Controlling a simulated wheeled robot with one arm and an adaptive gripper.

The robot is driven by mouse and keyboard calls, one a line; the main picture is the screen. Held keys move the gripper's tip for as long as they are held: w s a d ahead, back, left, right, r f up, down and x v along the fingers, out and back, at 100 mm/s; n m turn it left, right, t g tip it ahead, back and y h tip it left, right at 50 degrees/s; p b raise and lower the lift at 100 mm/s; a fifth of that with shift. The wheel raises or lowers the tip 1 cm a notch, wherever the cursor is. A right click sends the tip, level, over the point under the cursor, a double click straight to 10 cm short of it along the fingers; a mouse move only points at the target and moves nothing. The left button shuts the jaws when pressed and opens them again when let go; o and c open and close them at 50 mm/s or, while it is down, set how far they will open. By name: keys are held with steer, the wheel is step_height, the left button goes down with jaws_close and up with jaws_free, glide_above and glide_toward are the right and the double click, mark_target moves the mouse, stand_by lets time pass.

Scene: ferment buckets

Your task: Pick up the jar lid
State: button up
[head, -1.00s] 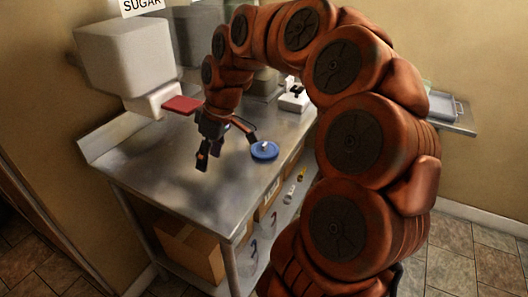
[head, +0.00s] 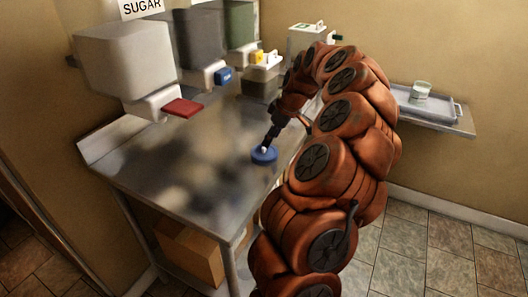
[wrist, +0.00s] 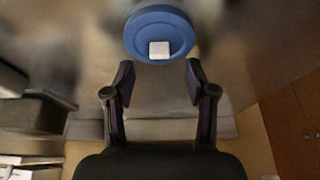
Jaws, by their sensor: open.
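The jar lid (head: 264,155) is a round blue disc with a small white block on top. It lies flat on the metal table near its right edge. In the wrist view the lid (wrist: 160,18) is at the top middle, just beyond the fingertips. My gripper (wrist: 159,78) is open and empty, its two dark fingers apart with a gap in line with the lid. In the head view my gripper (head: 270,140) is close above the lid, and one finger overlaps its far side. Whether it touches the lid I cannot tell.
The steel table (head: 190,175) is clear left of the lid. Dispensers stand along the back, one with a red flap (head: 183,108), one with a blue tab (head: 222,76). A lidded container (head: 260,80) stands behind. A tray (head: 430,108) with a glass (head: 420,91) sits right.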

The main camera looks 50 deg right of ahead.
mark_target(266, 152)
steer(key=p+x, duration=0.1)
steer(key=x, duration=0.4)
steer(key=shift+w+a+p, duration=0.1)
steer(key=shift+w+p, duration=0.1)
steer(key=shift+p, duration=0.2)
steer(key=shift+r, duration=0.1)
steer(key=c, duration=0.9)
steer(key=shift+r, duration=0.1)
steer(key=shift+c, duration=0.2)
